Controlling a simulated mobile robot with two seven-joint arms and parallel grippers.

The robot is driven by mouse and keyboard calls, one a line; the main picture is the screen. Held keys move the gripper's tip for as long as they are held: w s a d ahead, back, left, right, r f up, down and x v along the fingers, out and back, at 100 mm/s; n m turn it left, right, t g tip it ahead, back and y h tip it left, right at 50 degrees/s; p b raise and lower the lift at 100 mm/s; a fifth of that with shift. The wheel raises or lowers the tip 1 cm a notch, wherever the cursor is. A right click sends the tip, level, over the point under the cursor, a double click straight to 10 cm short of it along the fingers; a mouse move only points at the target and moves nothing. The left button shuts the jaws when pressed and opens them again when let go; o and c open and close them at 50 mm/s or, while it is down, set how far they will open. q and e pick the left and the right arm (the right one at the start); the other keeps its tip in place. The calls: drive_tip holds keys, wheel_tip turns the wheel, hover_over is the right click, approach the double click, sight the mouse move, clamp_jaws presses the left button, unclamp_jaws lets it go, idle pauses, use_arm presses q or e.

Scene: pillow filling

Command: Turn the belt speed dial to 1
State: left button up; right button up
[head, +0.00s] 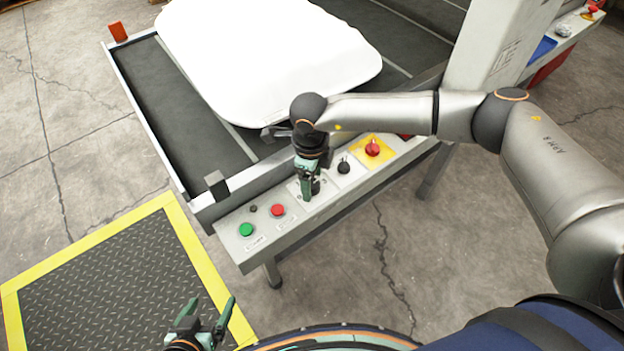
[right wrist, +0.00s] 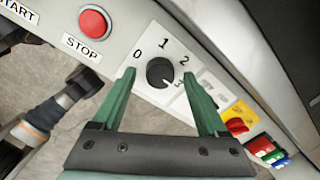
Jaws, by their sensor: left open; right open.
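The belt speed dial (right wrist: 161,73) is a round black knob on a white plate marked 0, 1, 2 and 3. Its pale pointer mark appears to face the 3, at its lower right. My right gripper (right wrist: 157,76) is open, with its green fingers on either side of the dial; I cannot tell whether they touch it. In the head view my right gripper (head: 308,186) points down over the panel and hides most of the dial. My left gripper (head: 210,306) is open and empty at the bottom left, away from the panel.
The control panel (head: 238,216) also carries a green start button (head: 246,229), a red stop button (head: 277,210), a black knob (head: 343,168) and a red knob on yellow (head: 372,148). A white pillow (head: 265,60) lies on the dark belt (head: 190,105) behind it.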

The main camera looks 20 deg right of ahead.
drive_tip(key=shift+f, duration=0.25)
clamp_jaws()
idle(0.5)
